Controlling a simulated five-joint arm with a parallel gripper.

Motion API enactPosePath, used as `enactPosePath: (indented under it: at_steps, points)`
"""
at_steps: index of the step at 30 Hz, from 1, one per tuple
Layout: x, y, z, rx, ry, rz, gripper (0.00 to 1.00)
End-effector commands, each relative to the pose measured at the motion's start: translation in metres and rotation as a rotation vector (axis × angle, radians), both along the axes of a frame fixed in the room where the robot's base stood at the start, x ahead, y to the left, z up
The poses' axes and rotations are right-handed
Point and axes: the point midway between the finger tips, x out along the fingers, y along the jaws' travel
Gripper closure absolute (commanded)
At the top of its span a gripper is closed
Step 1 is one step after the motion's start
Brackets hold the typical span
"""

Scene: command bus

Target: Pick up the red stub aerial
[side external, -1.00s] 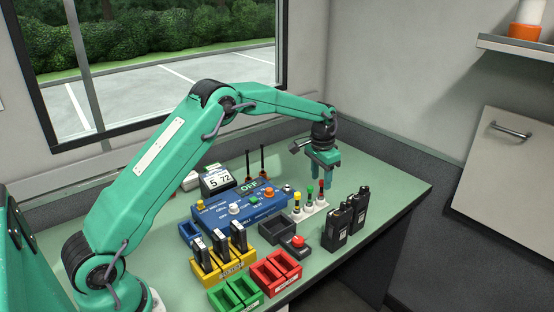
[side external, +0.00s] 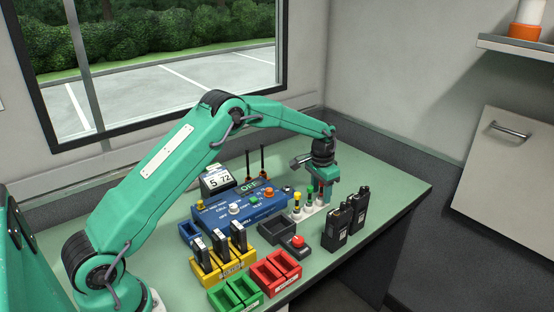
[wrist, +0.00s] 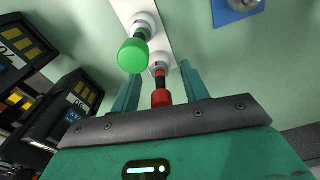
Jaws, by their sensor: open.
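The red stub aerial (wrist: 161,97) stands between the two fingers of my gripper (wrist: 160,73) in the wrist view, with gaps showing at its sides. My gripper is open, pointing down at the right end of the white holder (side external: 303,214) in the side view. There its fingers largely hide the red aerial. The green aerial (wrist: 133,55) stands beside it in the same holder, just outside the fingers. A yellow-topped aerial (side external: 297,198) stands at the holder's left end.
Black radios (side external: 337,228) stand upright just in front of the holder. The table (side external: 385,185) is clear to the right.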

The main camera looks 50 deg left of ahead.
Motion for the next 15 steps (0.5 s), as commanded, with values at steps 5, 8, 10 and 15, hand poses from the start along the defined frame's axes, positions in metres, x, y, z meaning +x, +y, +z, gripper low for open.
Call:
enactPosePath:
  at_steps: [5, 8, 10, 15]
  points:
    - [0.0, 0.0, 0.0002, 0.0, 0.0, 0.0, 0.55]
    - [0.0, 0.0, 0.0003, 0.0, 0.0, 0.0, 0.55]
    - [0.0, 0.0001, 0.0003, 0.0, 0.0, 0.0, 0.61]
    - [0.0001, 0.0001, 0.0004, 0.0, 0.0, 0.0, 0.94]
